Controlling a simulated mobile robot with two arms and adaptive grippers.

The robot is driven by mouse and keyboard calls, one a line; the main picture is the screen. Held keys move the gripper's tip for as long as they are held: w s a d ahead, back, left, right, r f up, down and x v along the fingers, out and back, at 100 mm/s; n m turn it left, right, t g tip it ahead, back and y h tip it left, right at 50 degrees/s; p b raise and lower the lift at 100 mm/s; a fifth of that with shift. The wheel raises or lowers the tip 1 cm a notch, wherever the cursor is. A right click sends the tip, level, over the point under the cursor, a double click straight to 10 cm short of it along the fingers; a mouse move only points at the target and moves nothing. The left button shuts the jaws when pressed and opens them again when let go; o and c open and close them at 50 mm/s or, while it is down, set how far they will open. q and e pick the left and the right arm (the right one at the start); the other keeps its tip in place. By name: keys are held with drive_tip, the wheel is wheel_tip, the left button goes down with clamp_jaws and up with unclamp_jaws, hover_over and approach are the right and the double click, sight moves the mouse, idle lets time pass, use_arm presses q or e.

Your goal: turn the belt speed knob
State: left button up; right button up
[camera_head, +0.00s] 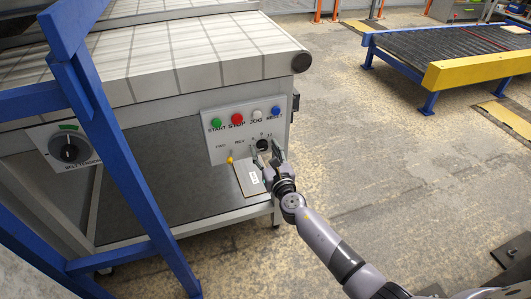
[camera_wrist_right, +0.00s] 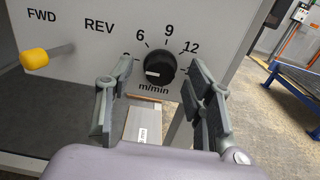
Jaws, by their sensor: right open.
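The belt speed knob (camera_head: 263,145) is a round black knob on the light grey control panel (camera_head: 219,152) at the end of the conveyor. In the right wrist view the knob (camera_wrist_right: 160,67) has a white mark at its lower left, and 6, 9, 12 and "m/min" are printed around it. My right gripper (camera_head: 267,149) is open at the panel, its two fingers apart. In the right wrist view the fingers (camera_wrist_right: 153,88) stand to the left and right of the knob, with a gap on both sides. My left gripper is not in view.
Green START (camera_head: 215,124), red STOP (camera_head: 237,119), white JOG (camera_head: 257,115) and blue (camera_head: 276,111) buttons sit above the knob. A yellow-tipped FWD/REV lever (camera_wrist_right: 33,62) sticks out at left. A blue frame (camera_head: 115,150) stands at left.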

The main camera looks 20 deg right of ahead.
drive_tip(key=shift+w, duration=0.1)
drive_tip(key=shift+c, duration=0.5)
clamp_jaws()
